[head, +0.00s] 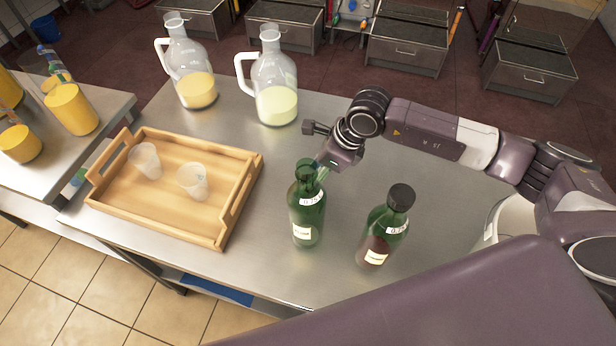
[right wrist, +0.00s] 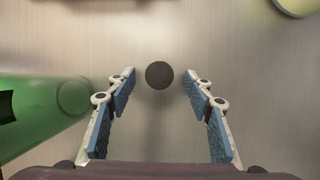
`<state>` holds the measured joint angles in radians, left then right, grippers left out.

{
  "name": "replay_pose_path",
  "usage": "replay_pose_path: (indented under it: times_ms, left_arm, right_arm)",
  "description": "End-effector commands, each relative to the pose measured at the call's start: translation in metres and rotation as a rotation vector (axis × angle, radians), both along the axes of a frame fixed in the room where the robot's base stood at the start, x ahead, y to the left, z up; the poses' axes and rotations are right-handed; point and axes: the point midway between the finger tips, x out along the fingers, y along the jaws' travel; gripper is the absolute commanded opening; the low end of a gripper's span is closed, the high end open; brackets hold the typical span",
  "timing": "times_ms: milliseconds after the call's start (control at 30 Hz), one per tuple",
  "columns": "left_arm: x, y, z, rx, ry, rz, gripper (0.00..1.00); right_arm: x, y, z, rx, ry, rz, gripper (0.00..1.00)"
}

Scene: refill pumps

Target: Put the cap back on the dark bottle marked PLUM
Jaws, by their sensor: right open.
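An uncapped green bottle (head: 306,208) stands upright near the front middle of the metal table. A second, darker bottle (head: 384,231) stands to its right with a black cap on. The lettering on their labels is too small to read, so I cannot tell which is PLUM. A loose, round, dark cap (right wrist: 159,75) lies on the table in the right wrist view, centred between the fingertips of my right gripper (right wrist: 159,84). That gripper is open and not touching it. In the head view my right gripper (head: 323,172) is just behind the uncapped bottle's neck; the cap is hidden there. My left gripper is out of view.
A wooden tray (head: 235,208) with two clear cups (head: 192,181) is left of the bottles. Two handled glass jugs (head: 197,88) (head: 277,104) with pale yellow liquid stand at the back. The green bottle (right wrist: 40,115) is close left of the fingers in the wrist view.

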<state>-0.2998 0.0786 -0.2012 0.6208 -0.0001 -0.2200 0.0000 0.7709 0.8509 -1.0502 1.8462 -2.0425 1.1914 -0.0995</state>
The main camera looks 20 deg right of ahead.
Motion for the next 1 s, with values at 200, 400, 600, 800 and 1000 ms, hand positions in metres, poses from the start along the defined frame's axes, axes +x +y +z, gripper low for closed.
replay_pose_path:
  times_ms: [200, 400, 600, 800, 1000]
  left_arm:
    - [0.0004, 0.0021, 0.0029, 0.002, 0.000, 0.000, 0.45]
    - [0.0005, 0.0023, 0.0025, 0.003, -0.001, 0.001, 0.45]
    - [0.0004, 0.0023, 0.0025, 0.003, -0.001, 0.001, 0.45]
    - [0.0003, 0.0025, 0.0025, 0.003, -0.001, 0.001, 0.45]
    - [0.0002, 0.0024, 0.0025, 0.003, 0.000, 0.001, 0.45]
  right_arm:
    - [0.0020, 0.0041, -0.0111, 0.000, 0.000, 0.001, 0.48]
    - [0.0020, 0.0038, -0.0112, 0.000, 0.000, 0.001, 0.48]
    - [0.0020, 0.0036, -0.0111, 0.000, 0.000, 0.001, 0.32]
    - [0.0019, 0.0035, -0.0109, 0.000, 0.000, 0.001, 0.20]
    - [0.0020, 0.0036, -0.0109, 0.000, 0.000, 0.000, 0.20]
